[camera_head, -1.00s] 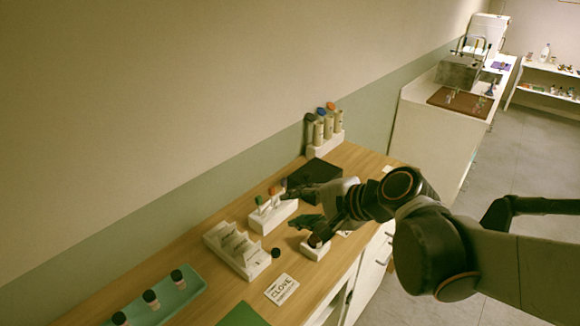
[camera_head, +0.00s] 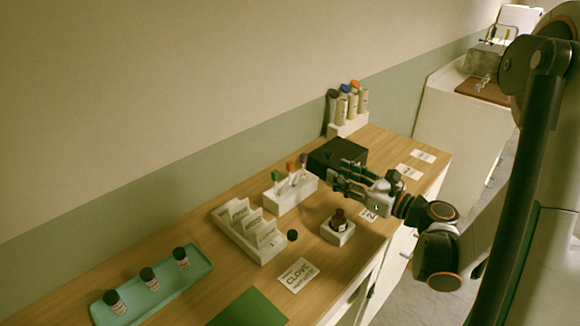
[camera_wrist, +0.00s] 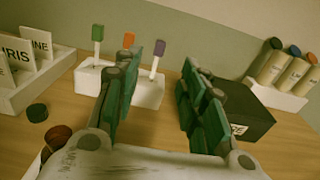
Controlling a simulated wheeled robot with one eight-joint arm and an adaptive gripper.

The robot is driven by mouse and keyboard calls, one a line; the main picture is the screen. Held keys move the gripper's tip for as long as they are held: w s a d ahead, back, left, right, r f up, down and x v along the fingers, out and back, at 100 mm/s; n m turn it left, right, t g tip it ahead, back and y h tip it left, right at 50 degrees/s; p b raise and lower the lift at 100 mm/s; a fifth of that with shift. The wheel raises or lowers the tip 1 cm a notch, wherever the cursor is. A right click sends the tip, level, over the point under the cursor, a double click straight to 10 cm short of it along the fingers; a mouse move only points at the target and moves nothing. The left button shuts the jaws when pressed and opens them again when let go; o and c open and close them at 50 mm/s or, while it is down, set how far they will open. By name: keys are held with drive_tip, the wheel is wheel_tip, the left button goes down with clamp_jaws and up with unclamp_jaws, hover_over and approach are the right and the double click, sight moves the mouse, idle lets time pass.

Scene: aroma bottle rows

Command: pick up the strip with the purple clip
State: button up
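The strip with the purple clip (camera_head: 303,160) stands at the right end of a white holder (camera_head: 292,197), beside strips with orange (camera_head: 290,167) and green (camera_head: 277,177) clips. In the wrist view the purple clip (camera_wrist: 159,48) shows above the holder, just right of my left finger, with its white strip below. My gripper (camera_head: 342,170) is to the right of the holder, in front of the black box. In the wrist view my gripper (camera_wrist: 158,85) is open, its fingers wide apart with nothing between them.
A black box (camera_head: 325,156) sits right of the holder. A small brown bottle (camera_head: 340,220) stands in a white block near the front edge. Capped tubes (camera_head: 352,103) stand at the back.

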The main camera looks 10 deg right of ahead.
sight(306, 157)
drive_tip(key=b+x, duration=0.1)
drive_tip(key=x, duration=0.7)
drive_tip(key=shift+w+d+f, duration=0.1)
drive_tip(key=shift+w+f, duration=0.05)
drive_tip(key=shift+w, duration=0.05)
drive_tip(key=b+x, duration=0.2)
drive_tip(key=x, duration=0.2)
drive_tip(key=shift+w+a, duration=0.1)
drive_tip(key=shift+a, duration=0.25)
drive_tip(key=shift+w+a, duration=0.2)
drive_tip(key=shift+w, duration=0.25)
drive_tip(key=c, duration=0.8)
